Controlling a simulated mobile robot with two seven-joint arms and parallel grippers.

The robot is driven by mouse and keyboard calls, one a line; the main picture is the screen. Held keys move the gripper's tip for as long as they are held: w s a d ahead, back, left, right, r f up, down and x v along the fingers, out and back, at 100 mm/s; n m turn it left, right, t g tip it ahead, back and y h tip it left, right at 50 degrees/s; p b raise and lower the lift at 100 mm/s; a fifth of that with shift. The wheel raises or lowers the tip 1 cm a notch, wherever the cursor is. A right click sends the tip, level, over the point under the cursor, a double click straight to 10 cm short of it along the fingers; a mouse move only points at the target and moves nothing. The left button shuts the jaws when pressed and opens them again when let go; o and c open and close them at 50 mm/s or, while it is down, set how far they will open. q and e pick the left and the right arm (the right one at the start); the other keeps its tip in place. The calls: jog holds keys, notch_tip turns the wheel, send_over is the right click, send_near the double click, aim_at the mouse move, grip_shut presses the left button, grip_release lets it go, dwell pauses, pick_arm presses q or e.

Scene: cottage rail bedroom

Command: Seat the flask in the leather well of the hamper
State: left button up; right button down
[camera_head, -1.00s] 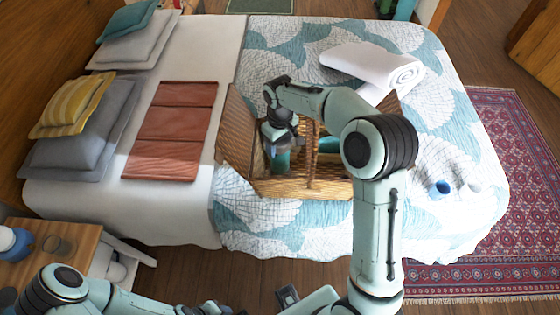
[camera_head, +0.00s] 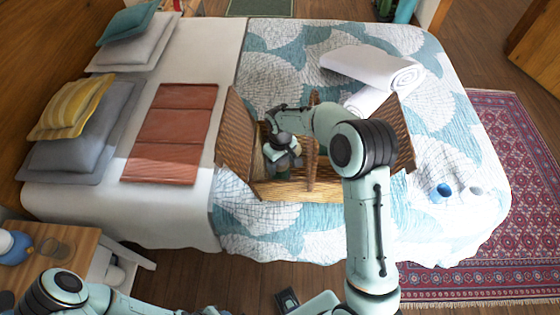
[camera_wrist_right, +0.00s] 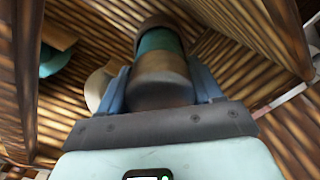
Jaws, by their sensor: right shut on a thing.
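The wicker hamper (camera_head: 290,190) stands open on the bed, with a lid raised at each side and a handle (camera_head: 312,165) across its middle. My right gripper (camera_head: 282,160) reaches down into its left compartment. In the right wrist view the right gripper (camera_wrist_right: 160,88) is shut on the flask (camera_wrist_right: 160,65), which has a brown end and a teal band. The flask is inside the wicker walls; its far end and the leather well are hidden, so I cannot tell whether they touch. My left arm shows at the bottom left, but its gripper does not.
A rolled white towel (camera_head: 375,68) lies behind the hamper. A folded rust-coloured cloth (camera_head: 172,135) and pillows lie to the left. A small blue item (camera_head: 443,190) lies on the quilt to the right. In the wrist view a teal thing (camera_wrist_right: 55,60) sits in the hamper.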

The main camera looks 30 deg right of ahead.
jog(key=shift+c, duration=0.9)
grip_release()
jog(key=shift+f, duration=0.15)
notch_tip(320, 180, up, 12)
jog(key=shift+r+p, duration=0.25)
jog(key=shift+p, duration=0.3)
jog(key=shift+f, duration=0.1)
